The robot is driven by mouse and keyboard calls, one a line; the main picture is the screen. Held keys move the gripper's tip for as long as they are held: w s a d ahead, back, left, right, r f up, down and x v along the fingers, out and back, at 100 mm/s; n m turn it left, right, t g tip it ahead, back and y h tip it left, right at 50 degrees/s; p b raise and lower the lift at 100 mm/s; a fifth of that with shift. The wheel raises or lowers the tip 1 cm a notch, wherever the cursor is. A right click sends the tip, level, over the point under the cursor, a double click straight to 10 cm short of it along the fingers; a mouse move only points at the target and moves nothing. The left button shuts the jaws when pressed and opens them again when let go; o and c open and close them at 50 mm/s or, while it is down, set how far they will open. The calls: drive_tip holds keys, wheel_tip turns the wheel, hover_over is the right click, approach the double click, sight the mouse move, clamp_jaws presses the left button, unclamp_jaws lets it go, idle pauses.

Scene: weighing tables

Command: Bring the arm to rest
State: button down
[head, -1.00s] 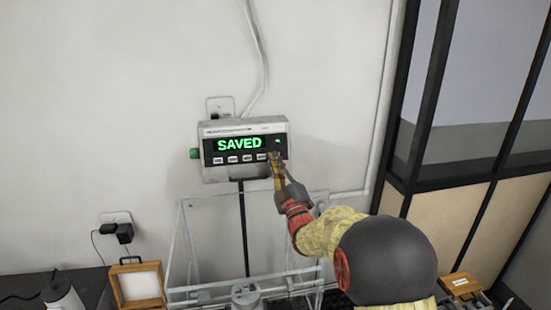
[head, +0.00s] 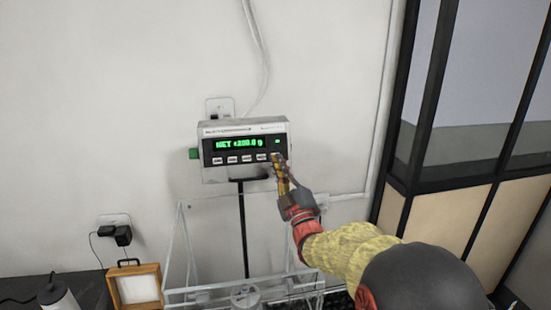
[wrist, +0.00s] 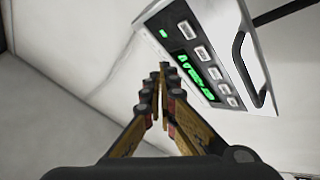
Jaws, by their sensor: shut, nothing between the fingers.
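My gripper (head: 277,160) is shut and empty, its fingertips close to the right end of the display unit's front in the head view. In the wrist view my gripper (wrist: 163,68) shows its fingers closed together, with a gap to the unit's face. The display unit (head: 210,176) is a grey box on a black post against the wall, with a row of buttons under a green screen (head: 240,144) that reads about "NET +200.0 g". The unit (wrist: 155,22) also shows in the wrist view, tilted. Whether the fingertips touch it I cannot tell in the head view.
A clear-walled frame (head: 190,262) stands below the display, with a metal weight (head: 244,296) inside. A wooden-framed box (head: 137,287) and a white bottle (head: 60,300) stand at the lower left. A dark-framed partition (head: 425,100) is at the right.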

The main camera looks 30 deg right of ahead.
idle(0.7)
drive_tip(key=s+a+f+m+g, duration=0.2)
drive_tip(key=s+a+f+g, duration=0.1)
drive_tip(key=s, duration=0.3)
drive_tip(key=s+a+f+m+g+y, duration=0.1)
drive_tip(key=s+a+f+m+g, duration=0.2)
drive_tip(key=s+a+f+g, duration=0.1)
drive_tip(key=s+a+f+m+g, duration=0.3)
drive_tip(key=s+a+g, duration=0.3)
drive_tip(key=s, duration=0.3)
drive_tip(key=shift+s+a+f+y, duration=0.2)
drive_tip(key=shift+s+a+y, duration=0.1)
drive_tip(key=shift+s+y, duration=0.1)
drive_tip(key=s+a+f+m+g+y, duration=0.1)
drive_tip(key=s+a+f+g, duration=0.15)
drive_tip(key=s, duration=0.55)
drive_tip(key=s+a+f+m+g, duration=0.1)
drive_tip(key=s+a+f+g, duration=0.15)
drive_tip(key=s, duration=0.45)
wheel_tip(320, 180, down, 11)
drive_tip(key=s+b, duration=0.1)
drive_tip(key=b, duration=0.9)
drive_tip(key=shift+s+d, duration=0.15)
drive_tip(key=shift+d, duration=0.1)
